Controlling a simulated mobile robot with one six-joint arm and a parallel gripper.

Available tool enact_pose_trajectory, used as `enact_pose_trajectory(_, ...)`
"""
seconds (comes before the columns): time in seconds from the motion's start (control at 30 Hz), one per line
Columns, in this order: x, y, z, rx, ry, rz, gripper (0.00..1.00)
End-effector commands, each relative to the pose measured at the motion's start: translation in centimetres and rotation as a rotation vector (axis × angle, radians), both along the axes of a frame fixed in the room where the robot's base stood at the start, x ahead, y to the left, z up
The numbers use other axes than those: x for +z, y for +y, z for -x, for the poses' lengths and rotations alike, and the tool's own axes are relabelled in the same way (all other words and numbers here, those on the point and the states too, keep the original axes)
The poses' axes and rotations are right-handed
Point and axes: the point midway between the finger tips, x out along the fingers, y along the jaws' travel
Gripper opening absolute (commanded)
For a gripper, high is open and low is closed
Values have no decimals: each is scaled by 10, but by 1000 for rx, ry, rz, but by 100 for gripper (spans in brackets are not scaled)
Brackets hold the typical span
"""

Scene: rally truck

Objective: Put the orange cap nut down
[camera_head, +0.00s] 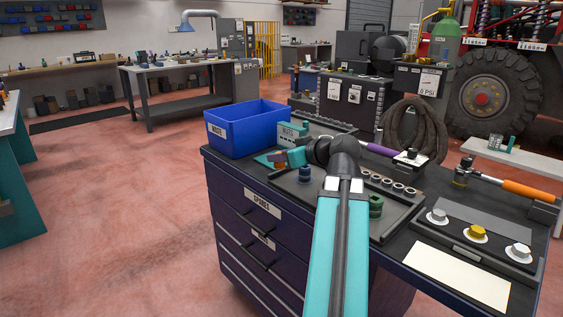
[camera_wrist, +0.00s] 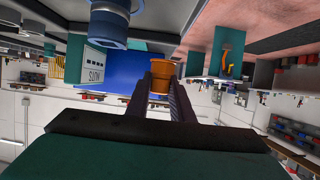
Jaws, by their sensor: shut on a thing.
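In the wrist view my gripper (camera_wrist: 161,88) is shut on the orange cap nut (camera_wrist: 162,77), which sits between the two dark fingertips. The nut looks like a short cylinder with a wider rim. In the head view my arm reaches over the dark workbench cart and bends left at its black joint, with the gripper end small and partly hidden near the cart's left side. I cannot tell the nut's height above the cart top. A teal box labelled NUTS (camera_head: 292,131) and a blue bin (camera_head: 247,128) stand close by; both show beyond the fingers in the wrist view.
A blue knobbed part (camera_head: 305,174) and a green one (camera_head: 376,204) stand in a grey tray (camera_head: 395,224). Several metal rings lie along its back. At the right are three caps, one yellow (camera_head: 477,233), an orange-handled tool (camera_head: 528,191) and a cream sheet (camera_head: 458,277).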

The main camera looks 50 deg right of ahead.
Motion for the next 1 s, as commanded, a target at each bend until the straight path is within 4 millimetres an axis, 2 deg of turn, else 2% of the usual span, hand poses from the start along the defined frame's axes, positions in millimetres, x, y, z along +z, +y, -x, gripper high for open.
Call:
enact_pose_trajectory(0.83,0,1,2,-2,0,1,0)
enact_pose_trajectory(1.0,5,1,2,-2,0,1,0)
